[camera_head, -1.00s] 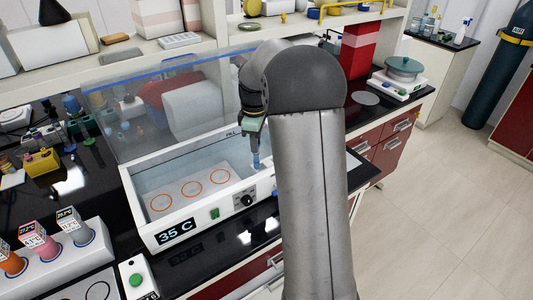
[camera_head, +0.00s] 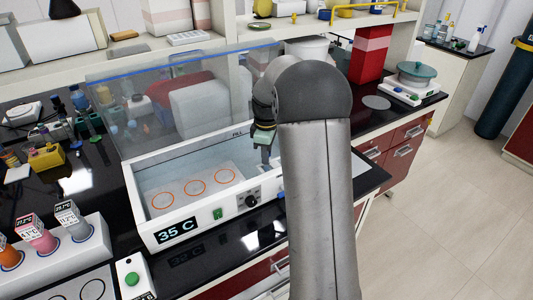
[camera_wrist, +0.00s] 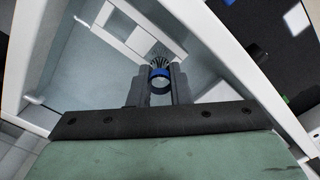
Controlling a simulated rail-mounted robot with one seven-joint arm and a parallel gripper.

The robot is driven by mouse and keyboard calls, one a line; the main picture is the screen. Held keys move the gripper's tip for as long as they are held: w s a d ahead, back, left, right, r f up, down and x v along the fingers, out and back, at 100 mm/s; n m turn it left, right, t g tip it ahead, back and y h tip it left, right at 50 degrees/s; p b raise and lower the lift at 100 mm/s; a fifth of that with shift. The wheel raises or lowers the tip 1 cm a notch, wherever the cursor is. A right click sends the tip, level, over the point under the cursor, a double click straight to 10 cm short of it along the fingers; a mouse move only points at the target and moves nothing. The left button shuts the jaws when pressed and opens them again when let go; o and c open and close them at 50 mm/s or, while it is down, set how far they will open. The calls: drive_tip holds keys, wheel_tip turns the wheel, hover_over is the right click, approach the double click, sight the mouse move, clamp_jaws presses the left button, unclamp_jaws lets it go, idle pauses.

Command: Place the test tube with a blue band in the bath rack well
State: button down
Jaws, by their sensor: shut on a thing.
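My gripper (camera_head: 265,158) is over the right end of the white water bath (camera_head: 150,228), partly hidden by my arm. In the wrist view my gripper (camera_wrist: 160,90) is shut on the test tube with a blue band (camera_wrist: 159,73), seen nearly end-on between the fingertips. The tube cannot be made out clearly in the head view. The bath rack (camera_head: 178,193) is a pale plate with orange-ringed wells inside the bath. Three rings show left of my gripper. Whether the tube's lower end is inside a well cannot be told.
The bath's clear raised lid (camera_head: 140,120) stands behind it. A white block (camera_head: 60,262) with several capped tubes is at the lower left. A green-button box (camera_head: 131,279) is beside it. A red box (camera_head: 370,50) stands behind my arm.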

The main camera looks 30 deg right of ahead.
drive_tip(key=shift+f, duration=0.35)
drive_tip(key=c, duration=1.3)
unclamp_jaws()
drive_tip(key=shift+r, duration=0.1)
drive_tip(key=shift+c, duration=0.2)
wheel_tip(320, 180, up, 13)
drive_tip(key=s+a+f+m, duration=0.2)
drive_tip(key=s+a+m, duration=0.3)
drive_tip(key=s+a, duration=0.8)
drive_tip(key=s+a+f+m, duration=0.1)
drive_tip(key=s+f, duration=0.3)
drive_tip(key=s, duration=0.4)
drive_tip(key=s+a+f+m, duration=0.2)
drive_tip(key=s+f+m, duration=0.2)
drive_tip(key=s, duration=0.5)
drive_tip(key=shift+s+t+b, duration=0.2)
drive_tip(key=shift+t+b, duration=0.2)
